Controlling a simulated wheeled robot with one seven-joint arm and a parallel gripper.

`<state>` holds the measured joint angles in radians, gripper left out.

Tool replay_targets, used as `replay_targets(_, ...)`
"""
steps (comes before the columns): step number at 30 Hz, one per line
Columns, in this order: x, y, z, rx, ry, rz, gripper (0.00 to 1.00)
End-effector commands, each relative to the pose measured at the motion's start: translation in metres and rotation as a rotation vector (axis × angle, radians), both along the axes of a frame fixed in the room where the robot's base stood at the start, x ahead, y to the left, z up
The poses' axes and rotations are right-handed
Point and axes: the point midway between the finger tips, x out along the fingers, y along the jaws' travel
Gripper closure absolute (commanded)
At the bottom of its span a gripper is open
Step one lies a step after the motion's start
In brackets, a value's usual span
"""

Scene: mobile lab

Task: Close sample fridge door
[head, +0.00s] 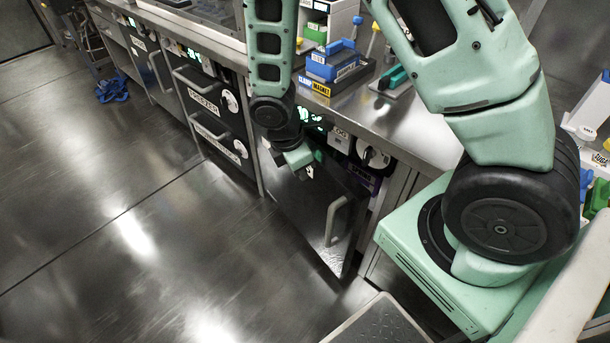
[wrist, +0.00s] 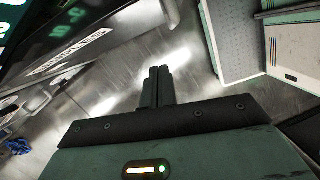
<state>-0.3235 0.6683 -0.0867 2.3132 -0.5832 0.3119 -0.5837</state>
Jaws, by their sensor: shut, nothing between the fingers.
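The sample fridge door (head: 308,212) is a dark panel with a grey vertical handle (head: 334,221), low under the counter in the head view. It seems to stand ajar, its handle side out from the cabinet, with shelf contents showing behind its top right. My gripper (head: 308,172) is beside the door's upper edge; I cannot tell whether it touches. In the wrist view its two dark fingers (wrist: 157,84) are together and empty, over the shiny floor. The fridge's hinge side is partly hidden by my arm.
A freezer (head: 205,100) with drawer handles stands to the left of the fridge. The steel counter (head: 410,125) above holds blue boxes (head: 333,62) and a green tool (head: 392,77).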

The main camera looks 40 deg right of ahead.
Motion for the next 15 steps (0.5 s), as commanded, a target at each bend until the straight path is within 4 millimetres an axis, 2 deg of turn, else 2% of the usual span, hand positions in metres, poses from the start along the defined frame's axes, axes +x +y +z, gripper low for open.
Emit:
replay_targets(2,-0.002,0.002,0.001,-0.014,0.021,0.037,1.00)
replay_targets(5,-0.008,0.009,-0.008,-0.074,0.121,0.212,1.00)
replay_targets(12,-0.024,0.030,-0.035,-0.355,0.613,0.977,1.00)
replay_targets(15,-0.024,0.039,-0.040,-0.457,0.807,1.218,1.00)
